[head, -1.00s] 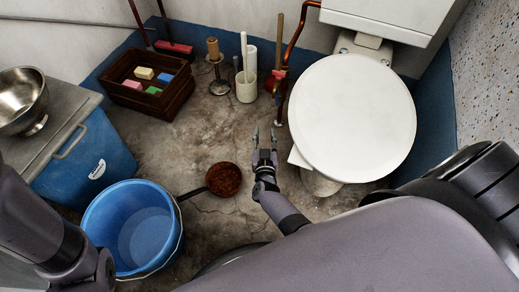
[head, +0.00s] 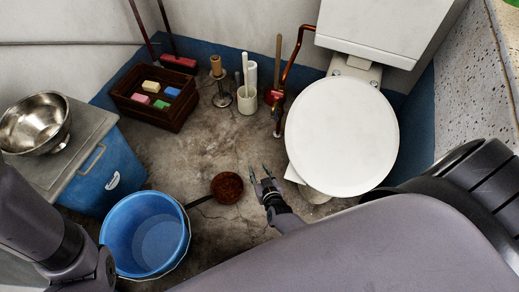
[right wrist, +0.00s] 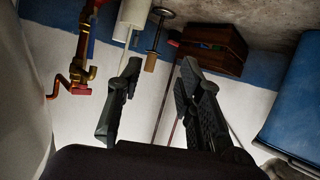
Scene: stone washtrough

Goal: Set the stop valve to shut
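The stop valve is a brass body with a red handle (head: 274,97) on the copper pipe (head: 297,43), left of the toilet. In the right wrist view the valve (right wrist: 82,75) is at upper left, with red on its handle (right wrist: 81,90); I cannot tell its setting. My right gripper (head: 259,171) is open and empty, in front of the valve and well apart from it, left of the toilet's front. Its two spread fingers show in the right wrist view (right wrist: 159,74), right of the valve. My left gripper is out of view.
The toilet (head: 342,137) stands right of the valve. A white holder with brushes (head: 247,101) and a paper stand (head: 221,98) are to its left. Floor between is clear.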

